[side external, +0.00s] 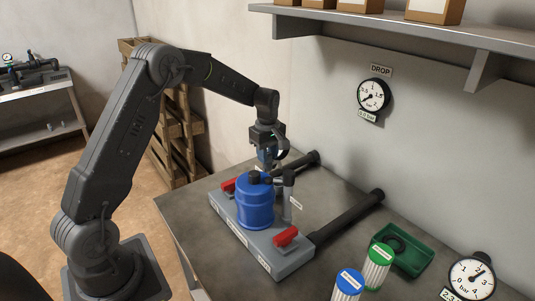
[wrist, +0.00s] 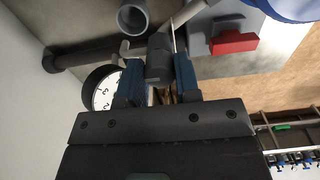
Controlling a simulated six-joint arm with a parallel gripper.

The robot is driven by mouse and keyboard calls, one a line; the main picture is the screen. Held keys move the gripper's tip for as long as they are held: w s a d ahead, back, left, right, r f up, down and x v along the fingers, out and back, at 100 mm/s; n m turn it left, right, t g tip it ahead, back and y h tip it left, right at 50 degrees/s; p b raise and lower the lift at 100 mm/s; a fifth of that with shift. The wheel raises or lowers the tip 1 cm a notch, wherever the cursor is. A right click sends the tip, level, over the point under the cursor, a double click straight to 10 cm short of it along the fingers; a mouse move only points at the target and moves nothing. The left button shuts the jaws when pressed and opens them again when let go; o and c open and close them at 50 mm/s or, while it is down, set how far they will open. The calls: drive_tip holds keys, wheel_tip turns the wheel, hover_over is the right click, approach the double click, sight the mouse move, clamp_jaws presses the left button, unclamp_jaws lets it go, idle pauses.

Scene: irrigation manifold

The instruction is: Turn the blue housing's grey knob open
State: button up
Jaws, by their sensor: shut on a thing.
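The blue housing (side external: 255,208) stands upright on the grey manifold block. My gripper (side external: 267,160) is above and behind the housing, apart from the knob. In the wrist view my gripper (wrist: 158,88) is shut on the dark grey stem (wrist: 159,58) of a round gauge (wrist: 103,92). The left finger hides part of the dial. The gauge also shows as a dark ring (side external: 283,148) in the side view. Only an edge of the housing (wrist: 290,8) shows in the wrist view.
A grey riser pipe (side external: 288,198) stands just right of the housing. Red handles (side external: 286,237) and black pipes (side external: 348,216) flank it. Filter cartridges (side external: 378,265), a green tray (side external: 405,250) and another gauge (side external: 472,276) are at front right. A wall gauge (side external: 373,96) hangs behind.

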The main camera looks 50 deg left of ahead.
drive_tip(key=shift+m, duration=0.3)
drive_tip(key=m, duration=0.3)
drive_tip(key=shift+m, duration=0.3)
drive_tip(key=m, duration=0.4)
drive_tip(key=shift+m, duration=0.3)
drive_tip(key=m, duration=0.4)
drive_tip(key=shift+m, duration=2.5)
drive_tip(key=o, duration=0.9)
